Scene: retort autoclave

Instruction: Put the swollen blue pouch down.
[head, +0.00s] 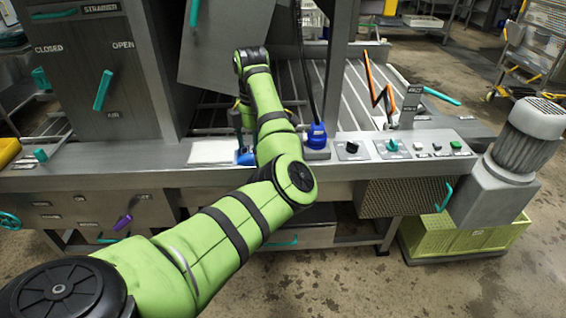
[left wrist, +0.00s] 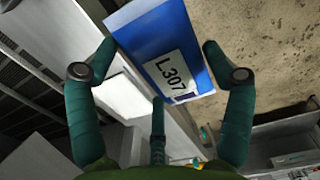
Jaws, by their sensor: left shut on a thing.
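The blue pouch (left wrist: 190,40) carries a white label reading L307 and fills the space between the two dark green fingers of my left gripper (left wrist: 158,46) in the left wrist view. The gripper is shut on it. In the head view a small part of the pouch (head: 245,158) shows low beside my green arm, near the machine's front ledge. My arm hides most of the gripper (head: 238,122) and the pouch there. I cannot tell whether the pouch touches the ledge. My right gripper is not in view.
A flat white pad (head: 212,151) lies on the ledge just left of the pouch. A blue fitting with a cable (head: 317,135) stands to the right, before a control panel (head: 400,146) with knobs. A slatted bed (head: 345,95) lies behind. A yellow-green crate (head: 465,240) stands on the floor.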

